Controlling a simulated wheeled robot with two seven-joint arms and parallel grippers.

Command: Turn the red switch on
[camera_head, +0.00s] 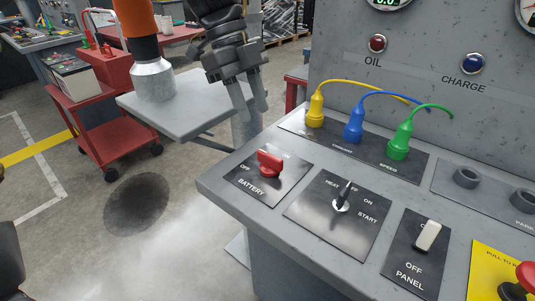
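The red switch (270,163) is a rotary knob on a black plate labelled BATTERY (252,186), at the left end of the grey console top. An OFF label shows to the left of the knob; an ON label on this plate cannot be read. My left gripper (256,114) is above and behind the console's left edge, up and slightly left of the switch and apart from it. Its two fingers point down with a gap between them, empty. My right gripper is not in view.
Beside the switch are a key-type start switch (341,203) and a white panel rocker (428,236). Yellow (315,108), blue (354,124) and green (399,140) cable plugs stand behind. A red emergency button (526,276) is at lower right. A grey stand (190,108) lies behind the gripper.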

